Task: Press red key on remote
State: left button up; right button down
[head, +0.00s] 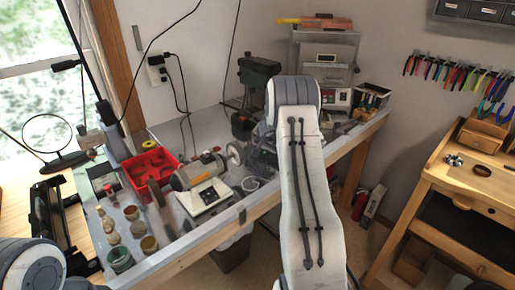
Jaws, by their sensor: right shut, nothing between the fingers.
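My right arm (308,200) reaches up the middle of the head view to the back part of the workbench. My right gripper (262,142) is partly hidden by its own wrist and blends with the dark machine parts behind it. It is shut with nothing held. I cannot make out a remote or a red key anywhere on the bench; the right arm covers part of the bench top. A grey and black joint of my left arm (30,268) shows at the bottom left, and my left gripper is not clearly seen.
The grey-topped workbench (205,232) holds a red tray (150,168), a motor tool (199,178), several jars (120,258) and a dark green machine (258,76). A wooden desk (455,215) stands at right. A red extinguisher (360,204) is on the floor.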

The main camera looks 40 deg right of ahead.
jog(key=shift+r+p, duration=1.7)
jog(key=shift+r, duration=0.7)
